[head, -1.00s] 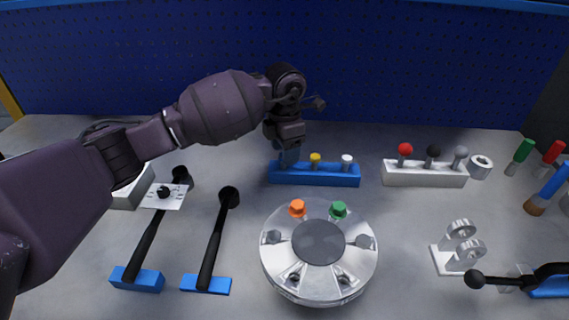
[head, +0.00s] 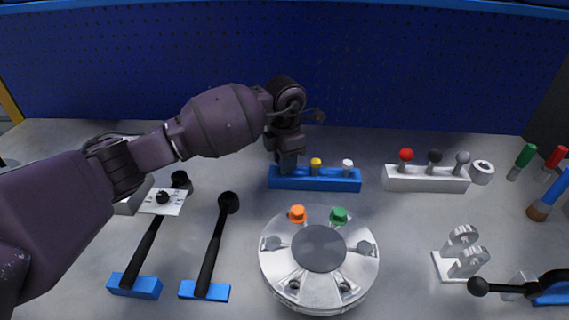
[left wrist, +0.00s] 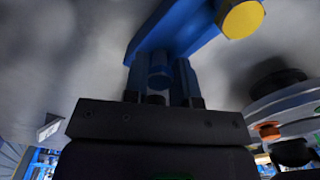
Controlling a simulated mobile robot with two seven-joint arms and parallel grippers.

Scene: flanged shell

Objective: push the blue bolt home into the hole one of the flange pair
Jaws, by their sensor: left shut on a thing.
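The blue bolt (left wrist: 160,76) shows between my left fingers in the left wrist view, by the end of the blue rack. My left gripper (head: 288,164) is shut on it at the rack's left end; in the head view the gripper hides the bolt. The metal flange pair (head: 318,293) lies in front of the rack. An orange bolt (head: 297,214) and a green bolt (head: 339,216) stand in its back edge. Grey hex heads sit at its left and right, and open holes show at its front. I cannot tell which hole is one. My right gripper is not in view.
The blue rack (head: 315,180) also holds a yellow bolt (head: 316,164) and a white bolt (head: 347,166). A white rack (head: 427,180) stands to the right. A white bracket (head: 461,255) stands at right.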

